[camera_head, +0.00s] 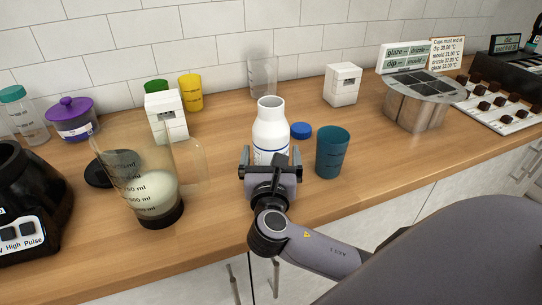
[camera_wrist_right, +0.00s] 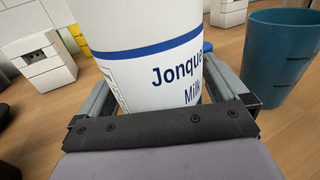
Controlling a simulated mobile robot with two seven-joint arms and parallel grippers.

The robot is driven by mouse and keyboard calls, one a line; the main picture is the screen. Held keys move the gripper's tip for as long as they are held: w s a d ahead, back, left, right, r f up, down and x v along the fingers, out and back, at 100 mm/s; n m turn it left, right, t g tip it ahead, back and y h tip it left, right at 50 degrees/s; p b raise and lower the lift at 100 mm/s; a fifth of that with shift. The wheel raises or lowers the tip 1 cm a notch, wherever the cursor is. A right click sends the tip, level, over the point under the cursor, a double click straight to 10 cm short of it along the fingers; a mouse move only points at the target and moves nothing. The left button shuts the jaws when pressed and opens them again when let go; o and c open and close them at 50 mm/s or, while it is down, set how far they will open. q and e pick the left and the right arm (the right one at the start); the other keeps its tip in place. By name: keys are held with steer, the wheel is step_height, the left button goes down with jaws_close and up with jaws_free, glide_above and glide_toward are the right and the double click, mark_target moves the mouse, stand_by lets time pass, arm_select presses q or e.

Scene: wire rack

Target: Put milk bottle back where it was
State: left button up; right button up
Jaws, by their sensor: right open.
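The white milk bottle (camera_head: 270,127) stands upright and uncapped on the wooden counter, near the middle of the head view. Its label, reading "Jonque... Milk" with a blue band, fills the middle of the right wrist view (camera_wrist_right: 150,60). My right gripper (camera_head: 270,165) is open, with its fingers on either side of the bottle's lower part. Whether the fingers touch the bottle cannot be told. The bottle's base is hidden behind the gripper. A blue cap (camera_head: 301,130) lies on the counter just right of the bottle. My left gripper is not in view.
A teal cup (camera_head: 332,152) stands close to the gripper's right. A clear blender jug (camera_head: 150,185) with whitish liquid stands to the left. White dispensers (camera_head: 166,117), a yellow cup (camera_head: 190,92) and a clear beaker (camera_head: 262,75) stand behind. Bare counter (camera_head: 225,130) lies left of the bottle.

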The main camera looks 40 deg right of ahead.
steer(key=v, duration=1.2)
steer(key=shift+b, duration=0.3)
